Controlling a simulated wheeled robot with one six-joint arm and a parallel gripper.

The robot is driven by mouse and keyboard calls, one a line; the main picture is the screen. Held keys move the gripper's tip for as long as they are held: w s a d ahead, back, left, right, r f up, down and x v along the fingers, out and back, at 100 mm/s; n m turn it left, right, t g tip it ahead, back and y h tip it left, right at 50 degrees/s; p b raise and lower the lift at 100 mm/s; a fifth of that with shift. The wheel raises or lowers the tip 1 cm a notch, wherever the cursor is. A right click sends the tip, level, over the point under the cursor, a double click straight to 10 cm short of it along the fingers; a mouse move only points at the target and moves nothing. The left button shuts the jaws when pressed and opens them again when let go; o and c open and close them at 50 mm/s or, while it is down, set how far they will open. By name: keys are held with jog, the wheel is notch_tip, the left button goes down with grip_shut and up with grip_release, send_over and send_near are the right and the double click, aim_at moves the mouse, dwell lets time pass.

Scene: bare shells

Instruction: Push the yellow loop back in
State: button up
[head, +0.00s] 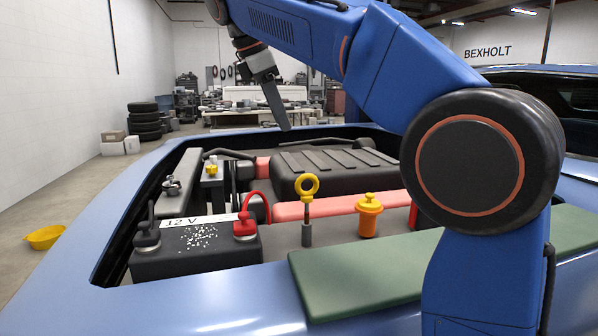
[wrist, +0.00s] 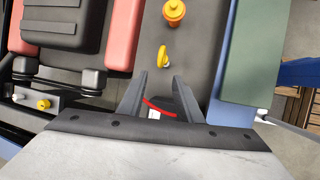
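The yellow loop (head: 308,186) is a ring on top of a thin dark rod. The rod stands upright in a short grey tube (head: 307,235), with a length of it showing above the tube. In the wrist view the yellow loop (wrist: 164,57) is seen nearly from above, just beyond the fingertips. My gripper (head: 284,126) hangs above the engine bay, up and left of the loop in the head view. In the wrist view my gripper (wrist: 160,78) has its two fingers apart, with nothing held between them.
A black 12 V battery (head: 190,262) with a red terminal and cable (head: 245,226) stands left of the loop. An orange-yellow cap (head: 369,203) stands to its right. A green pad (head: 365,275) lies on the near body edge. A yellow bowl (head: 44,237) is on the floor.

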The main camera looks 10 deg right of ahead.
aim_at(302, 176)
jog(key=x, duration=1.6)
jog(key=shift+f, duration=0.2)
jog(key=shift+c, duration=0.3)
